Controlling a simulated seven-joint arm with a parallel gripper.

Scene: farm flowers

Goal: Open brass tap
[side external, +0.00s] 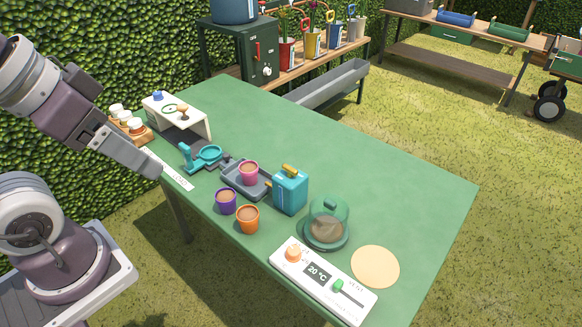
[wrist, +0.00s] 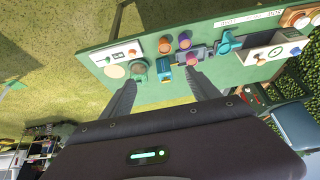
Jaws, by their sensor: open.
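I cannot surely pick out the brass tap. A brass-coloured knob (side external: 183,110) sits on top of a white stand (side external: 165,103) at the table's far left end, beside a green ring and a blue cap. The white stand also shows in the wrist view (wrist: 262,55), at the right. A blue tank (side external: 235,9) stands on a dark green cabinet (side external: 242,50) behind the table; no tap shows clearly on it. My gripper (wrist: 162,82) is open and empty, its two fingers wide apart. In the side view it hangs left of the table edge, apart from everything.
On the green table (side external: 400,180) stand purple (side external: 226,202), orange (side external: 248,219) and pink (side external: 248,173) pots, a teal can (side external: 290,190), a glass cloche (side external: 327,222) and a white temperature panel (side external: 320,282). The table's right and back parts are clear.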

